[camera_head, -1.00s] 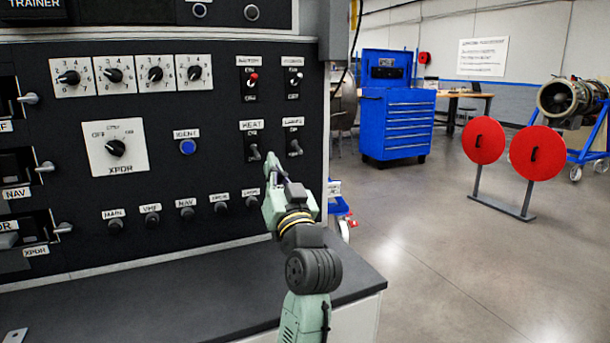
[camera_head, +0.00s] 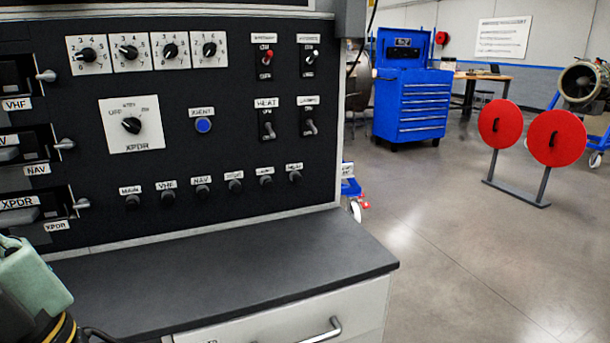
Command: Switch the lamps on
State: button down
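The lamps switch (camera_head: 310,126) is a metal toggle on a small dark plate under a white label that appears to read LAMPS. It sits at the right side of the black panel (camera_head: 228,95). Its lever points downward. The heat switch (camera_head: 269,129) is a similar toggle just to its left, and its lever also points down. My gripper's fingers are outside the picture. Only a green part of my arm with a yellow ring shows at the lower left edge, well away from the lamps switch. Nothing covers the switch.
Two toggles, one red-tipped (camera_head: 267,58) and one white-tipped (camera_head: 312,57), sit above. A blue button (camera_head: 204,125), dials and a row of small knobs share the panel. A dark counter (camera_head: 240,268) juts out below. Open floor lies right, with a blue tool cabinet (camera_head: 412,105) behind.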

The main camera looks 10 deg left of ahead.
aim_at(309, 122)
jog(key=k+j+u, duration=0.7)
jog(key=j+u, duration=0.15)
jog(key=k+j+u, duration=0.15)
jog(key=j+u, duration=0.15)
jog(key=j, duration=0.15)
jog(key=i+l+z, duration=0.1)
jog(key=l, duration=0.35)
jog(key=i+l, duration=0.25)
jog(key=l, duration=0.2)
jog(key=i+l+z, duration=0.15)
jog(key=l, duration=0.3)
jog(key=i+l+z, duration=0.1)
jog(key=i+l, duration=0.15)
jog(key=l, duration=0.15)
jog(key=i+l+z, duration=0.1)
jog(key=l, duration=0.3)
jog(key=i+l, duration=0.35)
jog(key=j+z, duration=0.15)
jog(key=k+j, duration=0.05)
